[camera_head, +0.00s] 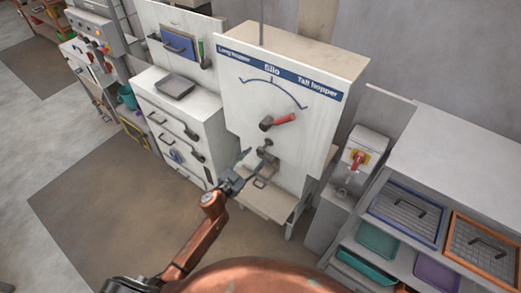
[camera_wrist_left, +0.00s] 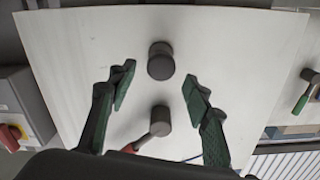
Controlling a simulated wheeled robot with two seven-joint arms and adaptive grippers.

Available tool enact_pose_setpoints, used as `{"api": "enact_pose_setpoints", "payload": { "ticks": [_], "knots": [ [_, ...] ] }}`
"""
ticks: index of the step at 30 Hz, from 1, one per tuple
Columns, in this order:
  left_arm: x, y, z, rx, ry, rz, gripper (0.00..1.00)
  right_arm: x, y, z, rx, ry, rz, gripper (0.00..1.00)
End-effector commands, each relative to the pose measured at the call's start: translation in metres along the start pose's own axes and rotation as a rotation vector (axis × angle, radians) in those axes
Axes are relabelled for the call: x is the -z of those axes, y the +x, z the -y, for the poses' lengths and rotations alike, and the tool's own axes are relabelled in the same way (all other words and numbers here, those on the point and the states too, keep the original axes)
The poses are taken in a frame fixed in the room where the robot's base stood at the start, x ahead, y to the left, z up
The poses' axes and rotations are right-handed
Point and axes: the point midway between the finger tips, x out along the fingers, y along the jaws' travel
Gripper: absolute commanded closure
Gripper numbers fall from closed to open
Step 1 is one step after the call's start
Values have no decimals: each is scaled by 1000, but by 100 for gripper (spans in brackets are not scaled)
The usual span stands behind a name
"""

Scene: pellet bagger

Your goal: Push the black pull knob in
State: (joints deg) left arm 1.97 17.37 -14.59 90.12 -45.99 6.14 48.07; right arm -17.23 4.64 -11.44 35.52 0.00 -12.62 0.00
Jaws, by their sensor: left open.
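The black pull knob (camera_head: 265,152) sticks out from the front of the white Silo panel (camera_head: 235,110), below the lever with the red handle (camera_head: 284,120). In the left wrist view, the knob (camera_wrist_left: 161,61) is a dark round cylinder in the upper middle. The lever's dark hub (camera_wrist_left: 160,120) shows below it, with part of the red handle. My left gripper (camera_head: 245,167) is in front of the panel, just below and left of the knob. In the left wrist view its green-padded fingers (camera_wrist_left: 158,86) are spread wide and empty, one on each side.
A small shelf with a handle (camera_head: 268,200) juts out below the knob. A white drawer cabinet (camera_head: 165,110) stands left of the panel. At the right are a box with a red switch (camera_head: 357,160) and a rack of trays (camera_head: 410,205). Brown floor mat lies at the left.

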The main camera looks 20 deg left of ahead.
Motion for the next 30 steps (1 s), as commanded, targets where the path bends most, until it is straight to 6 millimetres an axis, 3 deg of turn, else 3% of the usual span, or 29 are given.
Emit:
{"api": "enact_pose_setpoints", "payload": {
  "ticks": [3, 10, 21, 30],
  "knots": [
    [1, 21, 0, 1, 0, -1, 55, 0, -1, 1, 1, 1, 0, 75],
    [0, 47, 0, 1, 0, 0, 55, 1, -1, 2, 3, 1, 0, 75],
    [-1, 52, 0, 1, -1, 1, 55, 1, -1, 2, 2, 1, -1, 75],
    [-1, 52, 0, 1, 0, 1, 76, 1, -1, 2, 2, 0, -1, 75]
  ]
}}
